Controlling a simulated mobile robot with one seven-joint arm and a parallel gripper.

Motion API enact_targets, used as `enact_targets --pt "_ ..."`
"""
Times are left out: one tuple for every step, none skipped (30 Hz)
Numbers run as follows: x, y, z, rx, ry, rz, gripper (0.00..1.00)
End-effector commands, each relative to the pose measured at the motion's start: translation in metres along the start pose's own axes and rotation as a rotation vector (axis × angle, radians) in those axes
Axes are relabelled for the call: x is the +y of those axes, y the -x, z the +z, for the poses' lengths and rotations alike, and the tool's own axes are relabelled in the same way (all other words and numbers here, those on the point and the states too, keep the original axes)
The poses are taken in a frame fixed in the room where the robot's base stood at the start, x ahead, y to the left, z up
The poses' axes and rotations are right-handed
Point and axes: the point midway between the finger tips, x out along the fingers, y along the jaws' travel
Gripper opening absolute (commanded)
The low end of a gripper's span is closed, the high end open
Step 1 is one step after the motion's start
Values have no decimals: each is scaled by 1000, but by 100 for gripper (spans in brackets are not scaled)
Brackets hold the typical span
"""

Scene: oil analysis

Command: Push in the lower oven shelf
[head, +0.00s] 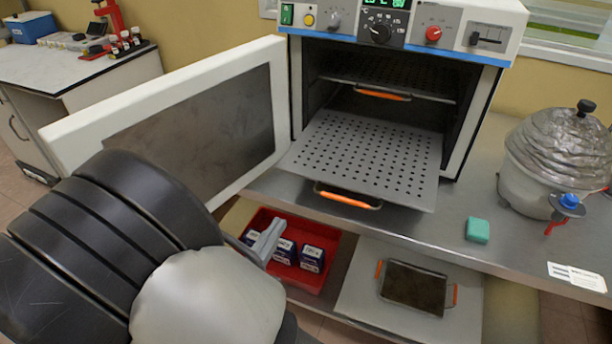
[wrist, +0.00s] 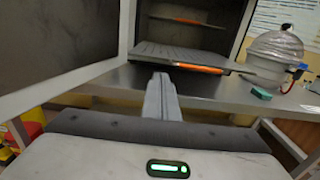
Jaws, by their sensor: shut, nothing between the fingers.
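The oven (head: 465,100) stands on the metal bench with its door (head: 190,130) swung open to the left. The lower shelf (head: 370,155), a perforated metal plate, is pulled well out past the oven front. Its orange handle (head: 347,200) hangs at its front edge and also shows in the wrist view (wrist: 197,67). The upper shelf (head: 390,78) sits inside the oven. My gripper (head: 268,240) is shut and empty, in front of and below the lower shelf at the left, apart from its handle. In the wrist view the closed fingers (wrist: 161,95) point toward the shelf.
A red bin (head: 318,285) with several small boxes and a tray (head: 415,288) with orange handles are below the bench. The open door bounds the left side.

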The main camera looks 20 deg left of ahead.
Motion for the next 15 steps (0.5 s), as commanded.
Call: enact_targets --pt "1 -3 0 -3 3 4 0" --pt "1 -6 0 -4 3 4 0" --pt "1 -10 0 -3 2 2 0" --pt "0 -14 -1 -2 1 1 0" --pt "0 -19 -1 -2 1 1 0" --pt "0 -27 -1 -3 1 -1 0" --pt "0 -33 -1 -3 0 -2 0" --pt "0 -39 -1 -2 0 -1 0" --pt "0 -48 -1 -2 0 -2 0" --pt "-1 -55 -1 -3 0 -2 0" --pt "0 -61 -1 -1 -1 -2 0" --pt "0 -70 -1 -2 -1 -2 0" --pt "-1 -77 -1 -2 0 -4 0" --pt "0 -83 -1 -1 0 -2 0" --pt "-1 -91 -1 -1 -1 -3 0"
